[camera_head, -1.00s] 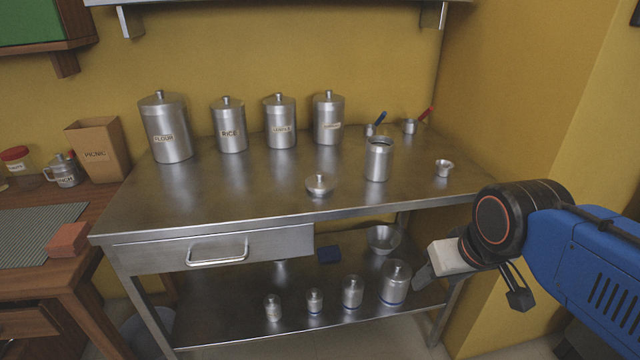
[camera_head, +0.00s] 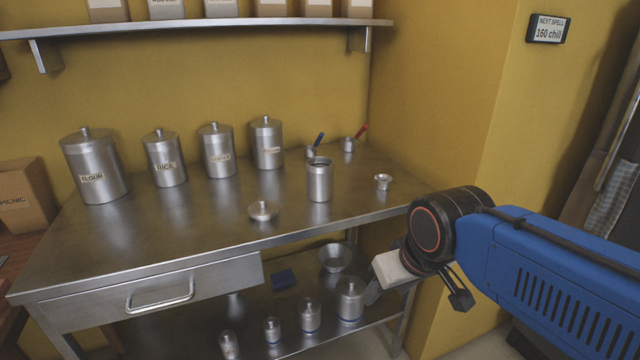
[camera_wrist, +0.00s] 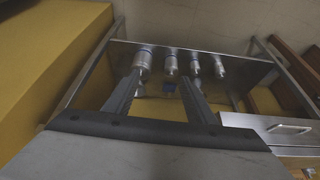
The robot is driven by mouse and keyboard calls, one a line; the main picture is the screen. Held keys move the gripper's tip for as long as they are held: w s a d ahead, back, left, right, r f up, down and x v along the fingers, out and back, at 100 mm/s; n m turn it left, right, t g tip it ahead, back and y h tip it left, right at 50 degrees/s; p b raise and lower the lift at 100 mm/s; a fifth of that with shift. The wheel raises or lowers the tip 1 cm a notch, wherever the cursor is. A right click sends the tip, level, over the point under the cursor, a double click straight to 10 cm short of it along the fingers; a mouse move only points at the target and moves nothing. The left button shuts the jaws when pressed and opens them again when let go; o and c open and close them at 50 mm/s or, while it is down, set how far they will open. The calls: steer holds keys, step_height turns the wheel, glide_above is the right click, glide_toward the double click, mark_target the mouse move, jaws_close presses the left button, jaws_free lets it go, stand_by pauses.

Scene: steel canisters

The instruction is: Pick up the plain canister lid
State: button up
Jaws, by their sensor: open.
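The plain canister lid (camera_head: 263,211), a round steel lid with a small knob, lies on the steel table top near its front edge. An open canister (camera_head: 320,180) without a lid and without a visible label stands upright behind it to the right. My gripper (camera_head: 415,289) hangs in front of the table's right end, low, apart from the lid. In the wrist view my gripper (camera_wrist: 161,84) shows two spread fingers with nothing between them in their grip; the lower shelf's canisters lie beyond. The lid is not visible in the wrist view.
Labelled canisters, such as the flour canister (camera_head: 94,166), stand at the back of the table. A small metal cup (camera_head: 383,181) and two handled scoops are at the right.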

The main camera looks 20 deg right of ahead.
steer(key=o, duration=0.4)
steer(key=shift+c, duration=0.2)
steer(key=o, duration=0.4)
steer(key=shift+w+r, duration=0.2)
steer(key=shift+r, duration=0.05)
step_height(320, 180, up, 25)
steer(key=n+g, duration=0.5)
steer(key=n, duration=0.9)
glide_above(262, 199)
step_height(262, 199, down, 18)
steer(key=shift+r, duration=0.25)
